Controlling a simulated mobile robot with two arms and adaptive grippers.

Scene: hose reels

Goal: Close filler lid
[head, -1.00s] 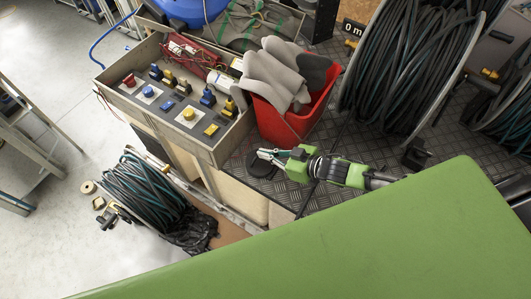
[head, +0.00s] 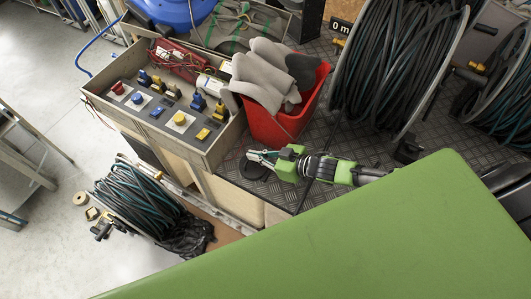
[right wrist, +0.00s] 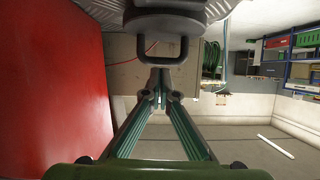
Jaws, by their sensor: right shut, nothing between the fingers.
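The filler lid, a dark round disc (head: 254,168), lies on the checkered deck plate left of my right gripper. In the right wrist view, which looks upside down, the dark round part (right wrist: 165,22) shows edge-on at the top with a U-shaped handle (right wrist: 156,62). My right gripper (head: 252,156) points left across the disc in the head view. Its fingers are shut and empty, and the fingertips (right wrist: 160,78) appear close to the handle. I cannot tell whether they touch it, or whether the lid sits fully down. My left gripper is not in view.
A red bin (head: 275,128) with grey gloves stands close beside my right gripper; its wall (right wrist: 50,85) fills the left of the wrist view. A socket box (head: 207,152) stands at left. Hose reels (head: 400,60) stand behind. A large green panel (head: 330,235) covers the front.

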